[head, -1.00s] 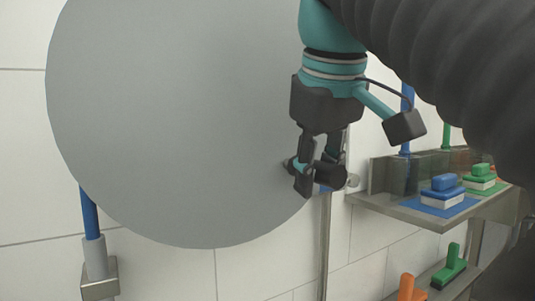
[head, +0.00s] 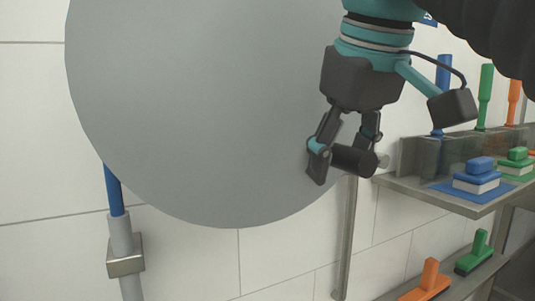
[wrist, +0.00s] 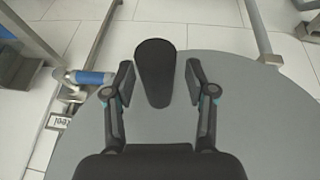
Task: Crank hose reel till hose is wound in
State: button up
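The reel shows as a large grey disc (head: 190,110) in front of the tiled wall. Its dark cylindrical crank handle (head: 352,158) sticks out near the disc's lower right edge. In the wrist view the handle (wrist: 155,72) stands between my fingers with a gap on each side. My gripper (head: 345,170) is open around the handle, not clamped on it; it also shows in the wrist view (wrist: 157,88). A blue tube (head: 114,190), perhaps the hose, hangs at the disc's lower left into a grey sleeve. The disc hides any wound hose.
A metal shelf (head: 440,198) at the right holds a blue brush (head: 476,178) and a green brush (head: 517,160). A lower shelf holds an orange tool (head: 428,280) and a green tool (head: 474,255). A vertical metal post (head: 347,240) stands below the handle.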

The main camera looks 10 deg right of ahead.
jog(key=shift+s+r, duration=0.15)
jog(key=shift+r, duration=0.25)
jog(key=s, duration=1.2)
jog(key=shift+d, duration=0.35)
jog(key=shift+s+r, duration=0.1)
